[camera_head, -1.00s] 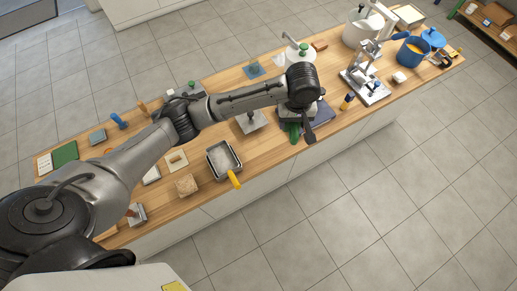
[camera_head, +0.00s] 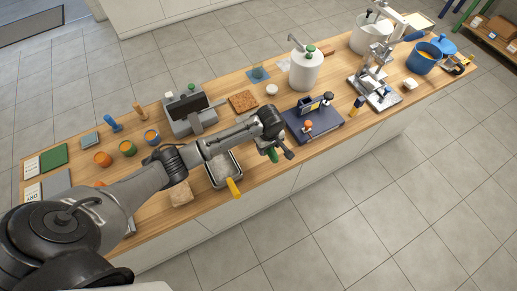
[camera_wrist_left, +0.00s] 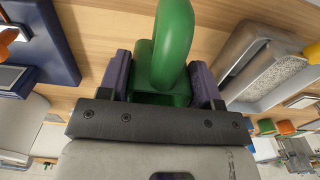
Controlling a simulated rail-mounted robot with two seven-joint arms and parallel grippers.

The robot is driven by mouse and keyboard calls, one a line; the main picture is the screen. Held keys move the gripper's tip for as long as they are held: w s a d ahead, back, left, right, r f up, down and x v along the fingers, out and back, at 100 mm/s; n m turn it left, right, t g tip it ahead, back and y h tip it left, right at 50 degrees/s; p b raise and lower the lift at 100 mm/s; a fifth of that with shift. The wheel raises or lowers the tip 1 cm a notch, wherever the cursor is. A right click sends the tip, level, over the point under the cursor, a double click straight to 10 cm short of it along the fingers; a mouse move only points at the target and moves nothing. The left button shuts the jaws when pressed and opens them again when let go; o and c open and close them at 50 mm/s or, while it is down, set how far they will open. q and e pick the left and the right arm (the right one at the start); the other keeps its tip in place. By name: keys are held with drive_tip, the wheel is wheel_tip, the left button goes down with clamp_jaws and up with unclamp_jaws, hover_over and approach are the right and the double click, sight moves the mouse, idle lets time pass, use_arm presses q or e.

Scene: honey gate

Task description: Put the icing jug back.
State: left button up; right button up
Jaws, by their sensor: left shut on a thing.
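My left gripper (camera_head: 270,147) is shut on a green icing jug (camera_head: 273,155). In the head view only a small green part of the jug shows below the gripper, over the wooden counter between the metal tray and the dark blue board. In the left wrist view the jug (camera_wrist_left: 174,45) is close up, its rounded loop pointing up the picture, between the two purple-grey fingers of the gripper (camera_wrist_left: 160,82). The jug's underside and whether it touches the counter cannot be told. My right gripper is not in view.
A metal tray (camera_head: 211,172) with a yellow handle lies to the left of the gripper. A dark blue board (camera_head: 329,131) with small items lies to its right. A white dispenser (camera_head: 306,74) and a grey scale-like machine (camera_head: 188,112) stand behind.

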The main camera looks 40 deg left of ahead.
use_arm(q)
drive_tip(key=a+f, duration=0.1)
drive_tip(key=a, duration=0.2)
drive_tip(key=a+f, duration=0.1)
drive_tip(key=shift+s+a+f, duration=0.15)
drive_tip(key=shift+a+f, duration=0.05)
drive_tip(key=shift+f, duration=0.15)
drive_tip(key=shift+f+b, duration=0.55)
drive_tip(key=shift+f, duration=1.45)
drive_tip(key=shift+f, duration=0.1)
drive_tip(key=o, duration=1.3)
drive_tip(key=shift+f, duration=0.1)
wheel_tip(320, 180, up, 11)
drive_tip(key=shift+r+p, duration=0.1)
drive_tip(key=shift+p, duration=0.85)
drive_tip(key=shift+r, duration=0.6)
